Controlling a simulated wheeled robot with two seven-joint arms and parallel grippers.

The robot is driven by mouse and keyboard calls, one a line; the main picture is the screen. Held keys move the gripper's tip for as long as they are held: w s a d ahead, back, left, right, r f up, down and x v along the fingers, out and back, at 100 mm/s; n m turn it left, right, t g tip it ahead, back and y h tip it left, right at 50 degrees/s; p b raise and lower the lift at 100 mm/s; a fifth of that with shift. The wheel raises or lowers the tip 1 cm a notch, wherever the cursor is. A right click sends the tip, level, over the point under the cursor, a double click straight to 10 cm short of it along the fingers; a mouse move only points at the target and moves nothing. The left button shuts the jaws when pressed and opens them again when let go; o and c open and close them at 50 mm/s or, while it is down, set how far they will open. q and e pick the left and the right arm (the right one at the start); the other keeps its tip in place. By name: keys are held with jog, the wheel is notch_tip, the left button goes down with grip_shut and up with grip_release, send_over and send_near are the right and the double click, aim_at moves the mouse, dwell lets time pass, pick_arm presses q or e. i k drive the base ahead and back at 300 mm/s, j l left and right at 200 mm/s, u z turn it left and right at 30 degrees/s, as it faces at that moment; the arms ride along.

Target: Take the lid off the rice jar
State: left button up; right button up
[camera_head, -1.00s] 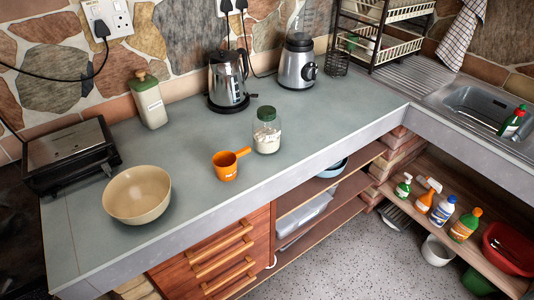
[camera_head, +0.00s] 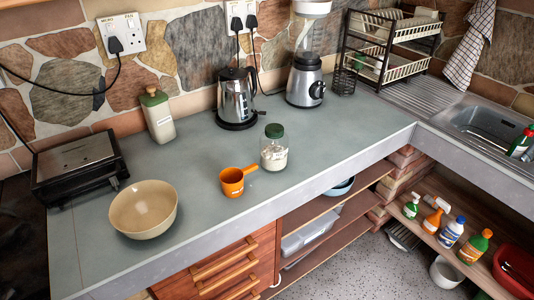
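The rice jar (camera_head: 274,154) is a clear glass jar with white contents and a pale label, standing upright near the front edge of the counter, right of centre. Its dark green lid (camera_head: 274,131) is on top of it. Another container (camera_head: 158,119), a pale canister with a green lid, stands at the back left by the wall; its label is too small to read. Neither of my grippers shows in the head view.
An orange measuring cup (camera_head: 233,183) sits just left of the jar, and a beige bowl (camera_head: 143,209) further left. A toaster (camera_head: 78,168), kettle (camera_head: 236,99) and blender (camera_head: 305,82) stand behind. Counter (camera_head: 330,135) right of the jar is clear.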

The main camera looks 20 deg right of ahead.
aim_at(274, 152)
jog(key=l+u, duration=0.15)
jog(key=u, duration=0.15)
jog(key=l+u, duration=0.15)
jog(key=u, duration=0.2)
jog(key=l+u, duration=0.15)
jog(key=l, duration=0.25)
jog(key=k+l+u, duration=0.15)
jog(key=l, duration=0.2)
jog(key=k+l+u, duration=0.2)
jog(key=l, duration=0.2)
jog(key=k+l, duration=0.1)
jog(key=l, duration=0.3)
jog(key=k+l, duration=0.1)
jog(key=l, duration=0.75)
jog(key=k+u, duration=0.05)
